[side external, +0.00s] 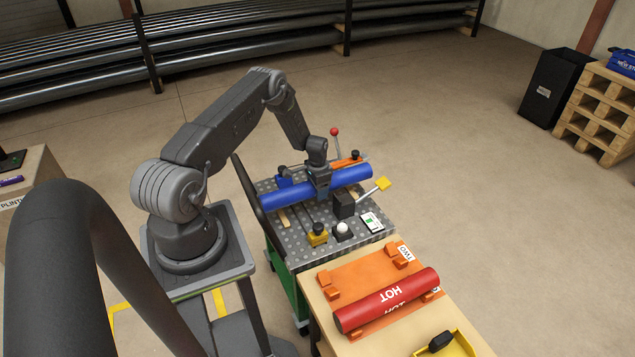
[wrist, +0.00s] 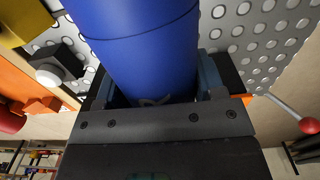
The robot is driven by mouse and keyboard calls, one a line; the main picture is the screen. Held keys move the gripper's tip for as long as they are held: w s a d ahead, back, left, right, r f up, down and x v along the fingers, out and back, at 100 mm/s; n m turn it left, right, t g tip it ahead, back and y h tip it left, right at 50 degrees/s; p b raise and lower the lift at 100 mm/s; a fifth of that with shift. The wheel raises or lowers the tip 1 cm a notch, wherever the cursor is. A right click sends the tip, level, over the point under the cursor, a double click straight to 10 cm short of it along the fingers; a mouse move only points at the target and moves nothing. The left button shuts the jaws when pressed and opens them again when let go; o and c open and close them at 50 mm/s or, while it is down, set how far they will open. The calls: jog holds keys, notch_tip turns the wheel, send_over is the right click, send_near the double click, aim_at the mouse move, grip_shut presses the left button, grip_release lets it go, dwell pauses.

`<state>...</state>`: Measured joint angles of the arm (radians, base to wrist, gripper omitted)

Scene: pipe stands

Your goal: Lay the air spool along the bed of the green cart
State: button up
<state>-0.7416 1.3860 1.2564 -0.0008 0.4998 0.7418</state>
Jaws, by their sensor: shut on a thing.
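The blue air spool (side external: 350,178) lies level across the perforated bed (side external: 292,238) of the green cart (side external: 284,268). My gripper (side external: 321,190) is shut around the middle of the spool from above. In the wrist view the spool (wrist: 135,35) runs between both jaws (wrist: 157,92), with the perforated bed (wrist: 262,35) behind it. I cannot tell whether the spool touches the bed or hangs just above it.
On the bed stand a black block with a yellow-tipped lever (side external: 383,184), a yellow clamp (side external: 317,233), a white knob (side external: 342,228) and a red-balled lever (side external: 335,132). A red HOT spool (side external: 385,298) lies on orange supports on the wooden table (side external: 320,300) in front.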

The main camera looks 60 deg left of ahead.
aim_at(318, 204)
jog(key=shift+a+f, duration=0.1)
jog(key=shift+f, duration=1.7)
jog(key=shift+f, duration=0.3)
jog(key=o, duration=1.4)
jog(key=shift+c, duration=0.2)
jog(key=shift+s+f, duration=0.1)
jog(key=shift+f, duration=0.05)
jog(key=shift+r, duration=3.85)
